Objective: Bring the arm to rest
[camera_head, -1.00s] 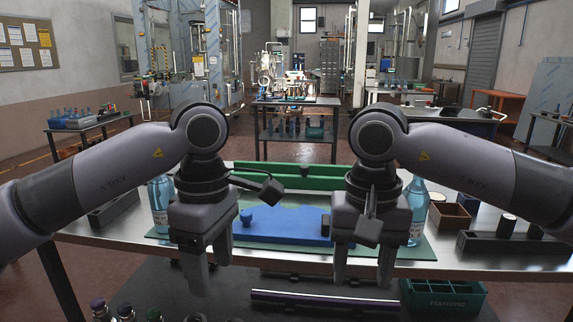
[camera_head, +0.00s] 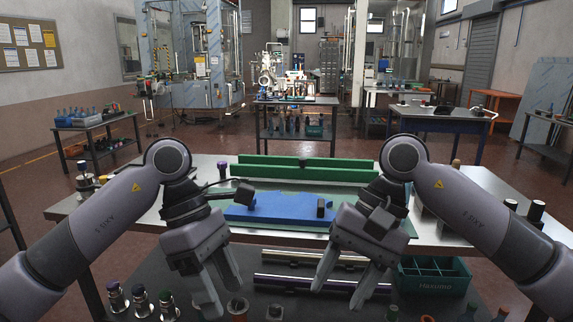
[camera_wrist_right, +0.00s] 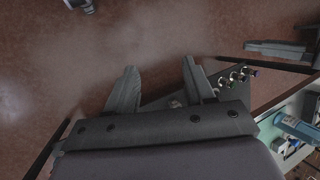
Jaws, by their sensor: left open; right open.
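My left gripper (camera_head: 222,292) is open and empty, its fingers pointing down in front of the near edge of the workbench (camera_head: 128,210). My right gripper (camera_head: 340,280) is also open and empty, pointing down in front of the bench. It hides part of the green mat and the bench edge. In the right wrist view the two fingers (camera_wrist_right: 160,90) are spread apart with nothing between them, over the brown floor.
A blue block (camera_head: 275,208) and a green rail (camera_head: 300,170) lie on the bench. Below are metal bars (camera_head: 300,284), a green crate (camera_head: 432,278) and several small bottles (camera_head: 140,302). Open floor (camera_head: 40,180) lies left of the bench.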

